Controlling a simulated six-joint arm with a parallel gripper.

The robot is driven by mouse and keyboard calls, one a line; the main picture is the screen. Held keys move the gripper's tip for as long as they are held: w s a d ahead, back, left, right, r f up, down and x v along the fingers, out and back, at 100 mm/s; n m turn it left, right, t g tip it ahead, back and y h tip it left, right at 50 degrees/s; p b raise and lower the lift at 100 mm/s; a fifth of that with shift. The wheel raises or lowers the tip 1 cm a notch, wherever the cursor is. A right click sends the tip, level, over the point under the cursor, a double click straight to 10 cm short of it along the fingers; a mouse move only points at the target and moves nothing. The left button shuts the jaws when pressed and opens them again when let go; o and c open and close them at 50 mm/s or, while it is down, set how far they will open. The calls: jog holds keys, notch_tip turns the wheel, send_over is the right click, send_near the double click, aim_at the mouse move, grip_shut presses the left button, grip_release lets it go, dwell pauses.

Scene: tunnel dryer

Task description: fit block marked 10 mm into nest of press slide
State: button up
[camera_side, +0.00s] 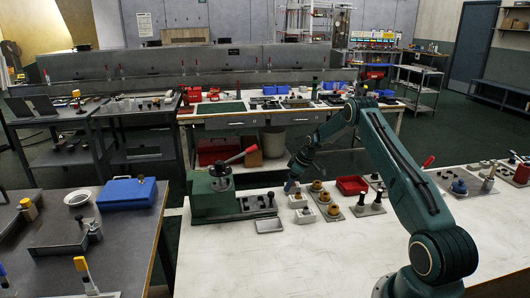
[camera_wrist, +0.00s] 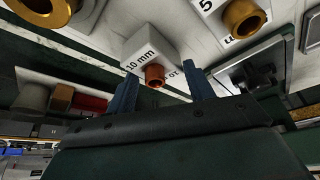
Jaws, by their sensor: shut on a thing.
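The block marked 10 mm (camera_wrist: 150,46) is white, with an orange-brown round knob (camera_wrist: 155,75). It shows in the wrist view at upper middle. My gripper (camera_wrist: 161,78) is shut on this block, with the knob between the two blue fingers. In the side view my gripper (camera_side: 291,186) is low over the white table, just right of the green press (camera_side: 211,192) with its red-tipped lever. The nest of the slide cannot be told apart in either view.
A block marked 5 with a brass knob (camera_wrist: 244,18) is close by. A red tray (camera_side: 352,185) lies behind them. A small grey tray (camera_side: 269,225) lies before the press. The table front is clear.

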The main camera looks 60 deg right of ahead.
grip_shut()
notch_tip(320, 180, up, 20)
dwell(0.5)
dwell(0.4)
